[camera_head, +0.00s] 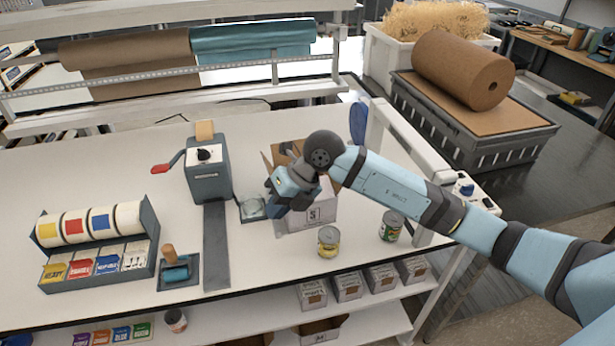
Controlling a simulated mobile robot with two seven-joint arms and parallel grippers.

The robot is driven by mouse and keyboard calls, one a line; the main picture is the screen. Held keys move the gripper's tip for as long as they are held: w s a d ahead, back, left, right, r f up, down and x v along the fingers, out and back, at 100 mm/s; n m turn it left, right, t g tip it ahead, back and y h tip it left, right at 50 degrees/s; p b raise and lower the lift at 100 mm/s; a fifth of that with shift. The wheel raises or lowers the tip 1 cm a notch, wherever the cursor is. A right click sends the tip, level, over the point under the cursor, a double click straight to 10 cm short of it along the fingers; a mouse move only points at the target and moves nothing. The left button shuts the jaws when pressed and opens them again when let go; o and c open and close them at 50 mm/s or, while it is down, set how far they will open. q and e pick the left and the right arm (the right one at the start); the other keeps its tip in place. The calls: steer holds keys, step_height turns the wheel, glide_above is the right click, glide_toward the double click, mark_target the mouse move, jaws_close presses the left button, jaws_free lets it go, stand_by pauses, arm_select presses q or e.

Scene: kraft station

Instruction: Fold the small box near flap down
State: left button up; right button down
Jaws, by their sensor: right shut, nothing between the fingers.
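The small box (318,215) stands on the white table right of centre, marked with an "S" on its near face. A brown flap (270,162) stands up at its far left corner. My right arm comes in from the right and its wrist covers most of the box's top, so the near flap cannot be made out. My right gripper (274,205) is shut and empty, pointing down at the box's left side. I cannot tell whether it touches the box. My left gripper is not in view.
A yellow can (328,241) and a green can (391,226) stand near the table's front edge.

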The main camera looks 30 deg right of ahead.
steer(key=w+d+r+m+t+h, duration=0.1)
steer(key=w+d+r+h, duration=0.25)
steer(key=d, duration=0.25)
steer(key=w+d+r+m+t+h, duration=0.1)
steer(key=w+d+r+h, duration=0.1)
steer(key=d+r+h, duration=0.3)
steer(key=shift+y, duration=0.55)
steer(key=b+x, duration=0.1)
steer(key=x, duration=0.3)
steer(key=b+x, duration=0.2)
steer(key=x, duration=0.3)
steer(key=d+b+x, duration=0.1)
steer(key=b+x, duration=0.1)
steer(key=x, duration=0.3)
steer(key=shift+w+f, duration=0.1)
steer(key=shift+w+f+b, duration=0.2)
steer(key=shift+f+b, duration=0.25)
steer(key=shift+d, duration=0.15)
